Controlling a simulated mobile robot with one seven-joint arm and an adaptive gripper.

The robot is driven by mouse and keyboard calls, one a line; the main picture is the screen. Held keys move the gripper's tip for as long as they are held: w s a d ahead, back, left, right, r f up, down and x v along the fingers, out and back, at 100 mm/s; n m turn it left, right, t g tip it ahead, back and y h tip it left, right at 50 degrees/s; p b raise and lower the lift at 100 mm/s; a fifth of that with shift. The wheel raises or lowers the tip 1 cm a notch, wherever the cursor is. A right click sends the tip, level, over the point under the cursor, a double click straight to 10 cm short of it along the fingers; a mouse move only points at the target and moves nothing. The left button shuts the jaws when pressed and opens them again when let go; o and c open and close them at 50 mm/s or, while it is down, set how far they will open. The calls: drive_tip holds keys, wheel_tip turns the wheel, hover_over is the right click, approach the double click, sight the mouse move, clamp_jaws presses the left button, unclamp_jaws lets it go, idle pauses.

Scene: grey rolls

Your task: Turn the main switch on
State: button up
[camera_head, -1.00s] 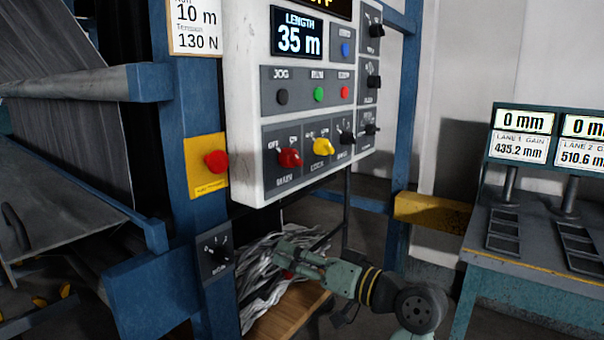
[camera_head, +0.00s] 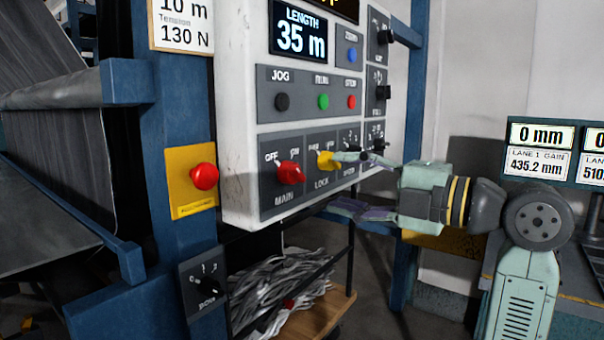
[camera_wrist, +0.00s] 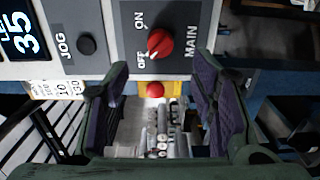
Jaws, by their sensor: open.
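The main switch is a red rotary knob (camera_head: 290,172) on the lower left of the white control panel, under OFF and ON labels. In the wrist view the knob (camera_wrist: 159,43) shows a white mark on the OFF side. My gripper (camera_head: 345,182) is open and empty, to the right of the knob in the head view. Its upper finger overlaps the yellow lock knob in the picture; I cannot tell if they touch. In the wrist view the red knob lies just beyond and between the two fingertips (camera_wrist: 162,68).
The yellow lock knob (camera_head: 327,161) sits beside the main switch. Jog, green and red buttons (camera_head: 323,101) are above. A red emergency button on a yellow plate (camera_head: 204,176) is left of the panel. A blue frame post (camera_head: 185,130) stands there.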

sight(301, 175)
drive_tip(key=p+x, duration=0.2)
drive_tip(key=x, duration=0.7)
drive_tip(key=shift+c, duration=0.3)
drive_tip(key=c, duration=1.1)
